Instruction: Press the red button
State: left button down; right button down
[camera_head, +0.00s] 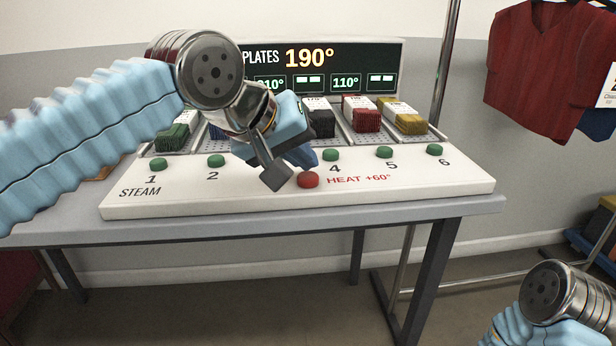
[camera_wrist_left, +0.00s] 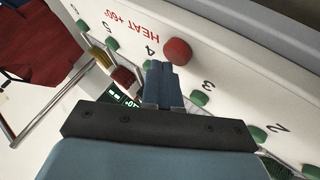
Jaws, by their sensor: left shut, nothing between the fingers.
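The red button (camera_head: 308,180) sits on the front of the white panel (camera_head: 400,186), beside the red words HEAT +60°. My left gripper (camera_head: 312,158) is shut and empty, pointing down just behind the red button. In the left wrist view its blue fingers (camera_wrist_left: 163,84) end close to the red button (camera_wrist_left: 178,52). I cannot tell from these views whether they touch it. The button shows whole in the wrist view. My right gripper is out of view; only part of my right arm shows at the lower right.
Several green buttons, such as number 5 (camera_head: 384,152), line the panel behind the red one. Coloured blocks (camera_head: 366,117) stand on plates behind them. A display (camera_head: 320,66) reads 190°. A red garment (camera_head: 535,55) hangs at right. The table's front edge (camera_head: 300,226) is clear.

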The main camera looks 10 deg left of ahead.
aim_at(302, 178)
pick_arm(q)
jog(key=shift+f+b, duration=0.35)
jog(key=shift+f, duration=0.25)
dwell(0.7)
dwell(0.4)
jog(key=shift+r+p, duration=0.9)
jog(key=shift+r, duration=0.1)
notch_tip(302, 178, up, 5)
jog(key=p, duration=0.4)
jog(key=shift+p, duration=0.35)
